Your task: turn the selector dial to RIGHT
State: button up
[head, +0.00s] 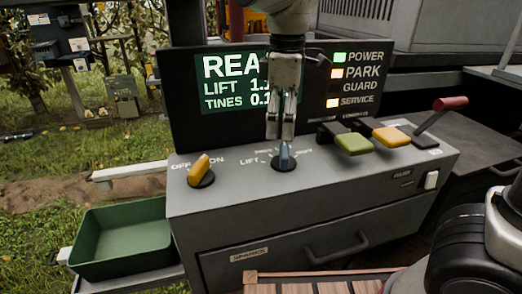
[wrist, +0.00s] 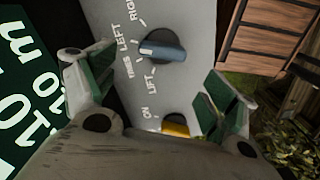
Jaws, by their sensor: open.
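The selector dial (head: 284,158) is a blue knob on a dark round base, on the grey console top. It also shows in the wrist view (wrist: 163,50), with the labels LIFT, TINES, LEFT and RIGHT around it. Its narrow end points to the label side, near TINES and LEFT; I cannot tell exactly which mark. My gripper (head: 281,138) points down just above the dial and partly covers its labels in the head view. In the wrist view my gripper (wrist: 157,95) is open, its green-padded fingers apart with nothing between them.
A yellow OFF/ON knob (head: 200,170) stands left of the dial. Green (head: 354,144) and yellow (head: 392,136) paddles and a red-handled lever (head: 440,115) stand to the right. A screen (head: 226,85) rises behind. A green tray (head: 120,240) sits lower left.

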aim_at(283, 149)
jog(key=shift+s+d+r+n, duration=0.1)
jog(key=shift+r+n, duration=0.2)
jog(key=shift+n, duration=0.1)
jog(key=shift+f+n, duration=0.3)
jog(key=shift+f, duration=0.15)
notch_tip(283, 149, down, 7)
jog(key=shift+d+f, duration=0.1)
jog(key=c, duration=1)
